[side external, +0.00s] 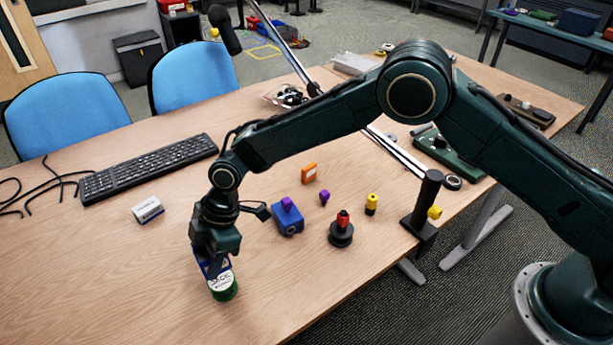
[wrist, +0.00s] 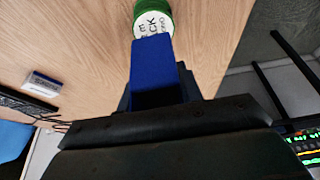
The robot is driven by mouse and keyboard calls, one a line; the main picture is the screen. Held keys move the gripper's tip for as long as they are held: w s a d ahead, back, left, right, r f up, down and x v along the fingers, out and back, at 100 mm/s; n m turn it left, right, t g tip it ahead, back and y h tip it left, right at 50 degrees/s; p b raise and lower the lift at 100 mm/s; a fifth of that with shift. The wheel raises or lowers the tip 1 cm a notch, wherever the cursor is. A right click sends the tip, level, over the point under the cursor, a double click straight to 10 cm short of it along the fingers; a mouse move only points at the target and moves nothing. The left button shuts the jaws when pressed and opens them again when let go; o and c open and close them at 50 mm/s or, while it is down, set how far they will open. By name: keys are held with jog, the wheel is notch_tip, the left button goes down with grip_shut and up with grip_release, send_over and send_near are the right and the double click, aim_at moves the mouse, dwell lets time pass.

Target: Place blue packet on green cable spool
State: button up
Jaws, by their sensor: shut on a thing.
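My gripper (side external: 213,258) points down near the front edge of the table. It is shut on the blue packet (wrist: 158,68), which extends from the jaws in the wrist view. In the side view only a blue sliver of the packet (side external: 203,268) shows below the jaws. The green cable spool (side external: 224,292) stands on the table right by the packet, with a white lettered top. In the wrist view the packet's far end overlaps the near edge of the spool (wrist: 139,16). I cannot tell whether they touch.
A white-and-blue box (side external: 148,210) and a black keyboard (side external: 150,168) lie to the left. A blue block with a purple knob (side external: 288,218), a black-based red piece (side external: 342,232) and an orange box (side external: 309,173) stand to the right. The table around the spool is clear.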

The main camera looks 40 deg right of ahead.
jog(key=shift+f, duration=2.15)
jog(key=shift+f, duration=0.15)
jog(key=o, duration=1)
jog(key=shift+c, duration=0.2)
jog(key=v, duration=1.2)
jog(key=shift+d, duration=0.1)
